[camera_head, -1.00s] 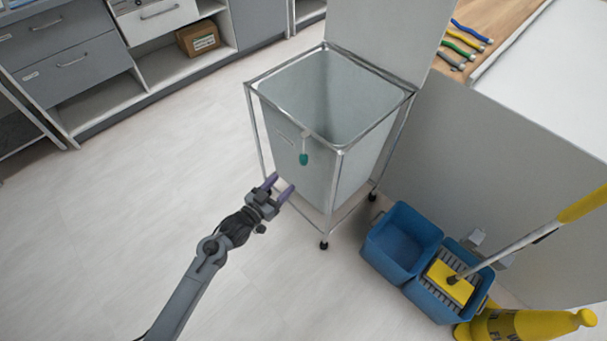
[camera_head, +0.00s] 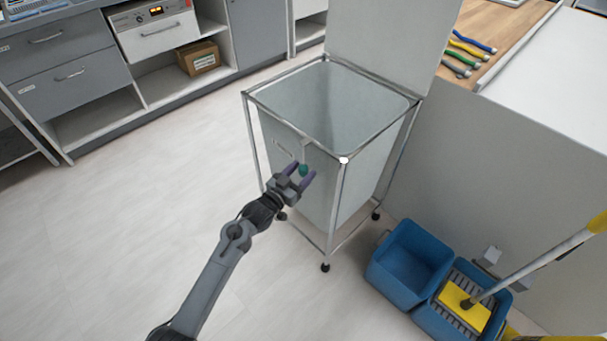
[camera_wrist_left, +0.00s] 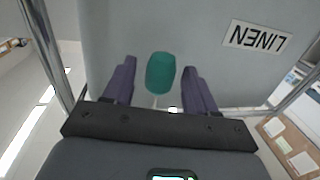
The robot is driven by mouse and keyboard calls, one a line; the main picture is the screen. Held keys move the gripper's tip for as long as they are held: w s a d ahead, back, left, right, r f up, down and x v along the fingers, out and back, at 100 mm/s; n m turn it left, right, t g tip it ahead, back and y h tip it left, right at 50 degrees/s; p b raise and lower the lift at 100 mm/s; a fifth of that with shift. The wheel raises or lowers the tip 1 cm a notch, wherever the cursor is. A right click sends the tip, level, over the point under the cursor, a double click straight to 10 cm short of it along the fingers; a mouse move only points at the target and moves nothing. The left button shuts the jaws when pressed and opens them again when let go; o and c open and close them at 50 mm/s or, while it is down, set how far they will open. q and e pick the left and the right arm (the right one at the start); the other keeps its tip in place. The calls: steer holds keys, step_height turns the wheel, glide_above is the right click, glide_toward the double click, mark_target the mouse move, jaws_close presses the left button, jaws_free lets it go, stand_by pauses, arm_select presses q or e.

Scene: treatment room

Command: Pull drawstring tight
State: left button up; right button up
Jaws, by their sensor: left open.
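The linen hamper (camera_head: 345,200) is a grey bag in a chrome wheeled frame with its lid up. A teal drawstring toggle (camera_head: 303,170) hangs at the bag's front near the rim. My left gripper (camera_head: 300,174) is open at the bag's front, with its purple fingers on either side of the toggle. In the left wrist view, the toggle (camera_wrist_left: 160,73) is between the two fingertips (camera_wrist_left: 158,84), with a gap on each side. The cord is mostly hidden. My right gripper is not in view.
A blue mop bucket (camera_head: 410,262) with a yellow mop stands right of the hamper. Grey cabinets (camera_head: 70,70) line the back left. The floor at left is clear.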

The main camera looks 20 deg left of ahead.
arm_select(q)
steer(key=shift+w+d, duration=0.15)
steer(key=shift+w, duration=0.55)
jaws_close()
